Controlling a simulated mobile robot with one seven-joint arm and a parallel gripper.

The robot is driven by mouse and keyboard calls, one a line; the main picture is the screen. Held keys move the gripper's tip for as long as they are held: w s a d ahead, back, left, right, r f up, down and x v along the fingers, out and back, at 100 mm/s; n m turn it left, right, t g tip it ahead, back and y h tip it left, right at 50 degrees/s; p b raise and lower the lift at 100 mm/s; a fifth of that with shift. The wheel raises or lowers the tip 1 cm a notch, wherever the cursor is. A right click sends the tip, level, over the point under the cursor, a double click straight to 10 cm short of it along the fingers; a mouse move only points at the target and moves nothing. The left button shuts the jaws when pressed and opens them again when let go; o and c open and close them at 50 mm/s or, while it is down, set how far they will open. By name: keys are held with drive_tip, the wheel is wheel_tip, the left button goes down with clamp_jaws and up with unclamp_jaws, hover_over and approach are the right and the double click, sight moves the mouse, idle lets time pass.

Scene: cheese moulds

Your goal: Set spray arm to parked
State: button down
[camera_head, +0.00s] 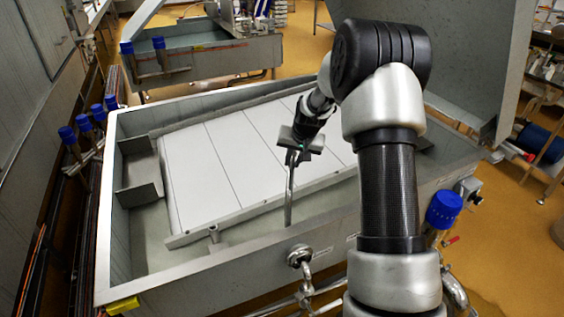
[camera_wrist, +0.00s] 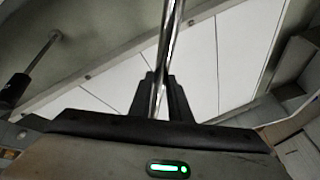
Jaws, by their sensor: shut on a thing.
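The spray arm looks to be the thin shiny metal tube (camera_head: 289,190) that stands upright at the front inner side of the grey metal vat (camera_head: 220,275). In the wrist view the tube (camera_wrist: 172,35) runs up between my two dark fingers. My gripper (camera_head: 293,155) is shut on the upper part of this tube. The fingers also show in the wrist view (camera_wrist: 160,95), close on both sides of it. My gripper body hides the tube's top end in the head view. I see no readable marking for a parked position.
White panels (camera_head: 235,155) lie inside the vat behind the tube. A short metal post (camera_head: 214,236) stands at the panels' front edge. A grey box (camera_head: 138,175) sits in the vat's left side. A blue-capped valve (camera_head: 444,209) is on the front right. A raised metal lid (camera_head: 480,60) stands behind.

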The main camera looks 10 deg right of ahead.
drive_tip(key=s+d+m+g+h+p, duration=0.2)
drive_tip(key=s+d+m+h+p, duration=0.2)
drive_tip(key=s+d+m, duration=0.5)
drive_tip(key=shift+s+m+h+p, duration=0.3)
drive_tip(key=shift+s+m+p, duration=0.55)
drive_tip(key=shift+m, duration=0.75)
drive_tip(key=shift+s, duration=0.25)
drive_tip(key=c, duration=1.7)
unclamp_jaws()
drive_tip(key=shift+a, duration=0.1)
drive_tip(key=shift+o, duration=0.3)
